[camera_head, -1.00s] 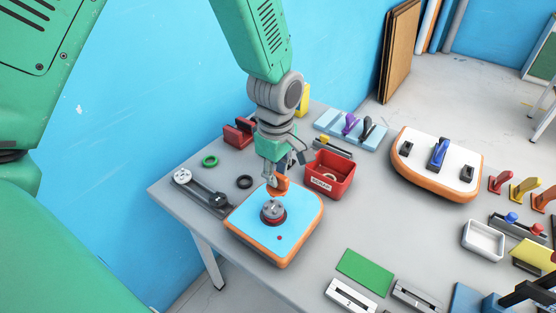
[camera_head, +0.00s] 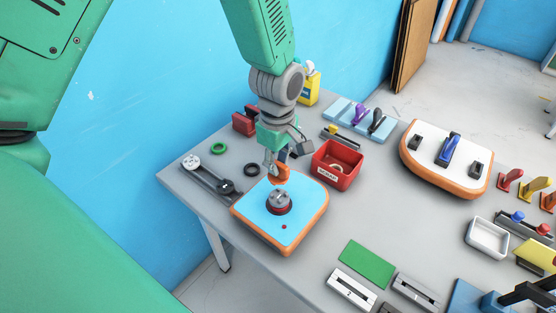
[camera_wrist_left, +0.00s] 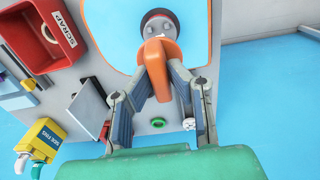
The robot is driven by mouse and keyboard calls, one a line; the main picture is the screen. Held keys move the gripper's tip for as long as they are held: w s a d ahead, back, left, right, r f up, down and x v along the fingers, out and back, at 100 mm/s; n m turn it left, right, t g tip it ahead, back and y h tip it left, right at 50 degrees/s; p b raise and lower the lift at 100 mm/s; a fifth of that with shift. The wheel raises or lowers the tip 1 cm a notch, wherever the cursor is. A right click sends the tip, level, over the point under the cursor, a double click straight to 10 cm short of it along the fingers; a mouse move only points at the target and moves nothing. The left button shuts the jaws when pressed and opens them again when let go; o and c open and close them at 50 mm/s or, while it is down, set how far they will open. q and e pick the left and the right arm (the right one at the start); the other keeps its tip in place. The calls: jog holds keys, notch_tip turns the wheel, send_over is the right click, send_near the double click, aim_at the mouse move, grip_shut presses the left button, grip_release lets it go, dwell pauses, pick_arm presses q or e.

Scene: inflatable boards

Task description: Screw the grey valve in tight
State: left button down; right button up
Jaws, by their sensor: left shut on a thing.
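The grey valve (camera_head: 278,199) sits upright with a dark red ring around its base, in the blue top of an orange-edged board (camera_head: 308,198). It also shows at the top of the left wrist view (camera_wrist_left: 160,24). My left gripper (camera_head: 277,168) is shut on an orange tool (camera_head: 279,176), just behind the valve. In the left wrist view both fingers pinch this orange tool (camera_wrist_left: 157,62), and its far end overlaps the valve's near edge. I cannot tell whether they touch. My right gripper is not in view.
A red scrap box (camera_head: 337,165) stands close to the right of the gripper. A white board (camera_head: 428,155) and green mat (camera_head: 366,264) lie right. The table between them is mostly clear.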

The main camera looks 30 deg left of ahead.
aim_at(279, 177)
pick_arm(q)
jog(key=f, duration=0.1)
jog(key=f+b, duration=0.1)
jog(key=f, duration=0.1)
jog(key=shift+d+f+b, duration=0.2)
jog(key=shift+d+b, duration=0.1)
jog(key=shift+b, duration=0.05)
jog(key=shift+f, duration=0.45)
jog(key=shift+a, duration=0.15)
jog(key=shift+s+p, duration=0.1)
jog(key=shift+p, duration=0.6)
dwell(1.0)
jog(key=shift+f+b, duration=0.5)
jog(key=shift+f, duration=0.5)
jog(key=c, duration=1.4)
grip_release()
jog(key=shift+c, duration=0.2)
